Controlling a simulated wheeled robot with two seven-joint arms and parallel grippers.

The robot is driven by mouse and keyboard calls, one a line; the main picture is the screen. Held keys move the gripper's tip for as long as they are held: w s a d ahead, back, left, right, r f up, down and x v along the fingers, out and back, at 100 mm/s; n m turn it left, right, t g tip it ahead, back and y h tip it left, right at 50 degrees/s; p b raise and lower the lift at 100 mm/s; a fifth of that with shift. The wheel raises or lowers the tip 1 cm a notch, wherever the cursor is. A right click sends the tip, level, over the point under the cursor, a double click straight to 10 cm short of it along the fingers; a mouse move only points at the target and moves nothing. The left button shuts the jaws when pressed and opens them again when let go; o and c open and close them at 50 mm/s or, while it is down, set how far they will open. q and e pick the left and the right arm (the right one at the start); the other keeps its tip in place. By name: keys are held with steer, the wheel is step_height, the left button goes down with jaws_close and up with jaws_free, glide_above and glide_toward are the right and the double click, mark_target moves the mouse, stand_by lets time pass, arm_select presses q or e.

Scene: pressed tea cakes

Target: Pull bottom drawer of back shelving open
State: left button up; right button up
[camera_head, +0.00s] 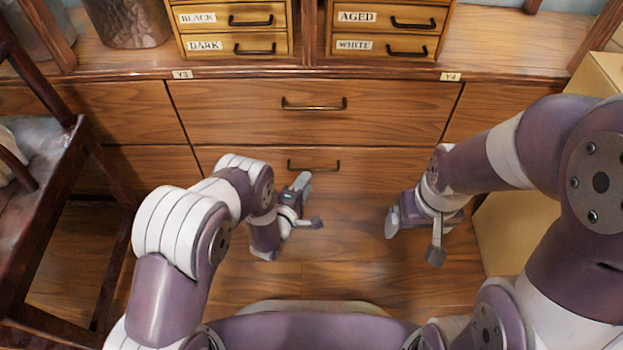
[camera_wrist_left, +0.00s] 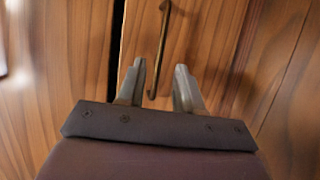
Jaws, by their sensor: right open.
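The bottom drawer (camera_head: 370,162) of the back shelving is a wide wooden front below a larger drawer and looks closed in the head view. Its dark bar handle (camera_head: 313,168) is at the middle of the front. My left gripper (camera_head: 310,203) is open and empty, just in front of this handle. In the left wrist view the handle (camera_wrist_left: 161,45) lies lengthwise between the two fingers of the left gripper (camera_wrist_left: 160,78); I cannot tell how deep it sits or whether it touches. My right gripper (camera_head: 413,238) is open and empty, to the right, above the floor.
The upper drawer (camera_head: 230,112) with its own handle (camera_head: 314,103) is above. Small labelled drawer boxes (camera_head: 235,30) stand on the counter. A dark wooden rack (camera_head: 90,190) is at left and a pale yellow box (camera_head: 510,240) at right. The floor (camera_head: 340,275) between is clear.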

arm_select(q)
steer(key=b+x, duration=0.2)
steer(key=x, duration=0.3)
steer(key=shift+w+d, duration=0.1)
steer(key=shift+w, duration=0.1)
arm_select(e)
step_height(320, 180, down, 3)
steer(key=shift+f, duration=0.2)
arm_select(q)
jaws_close()
stand_by(0.8)
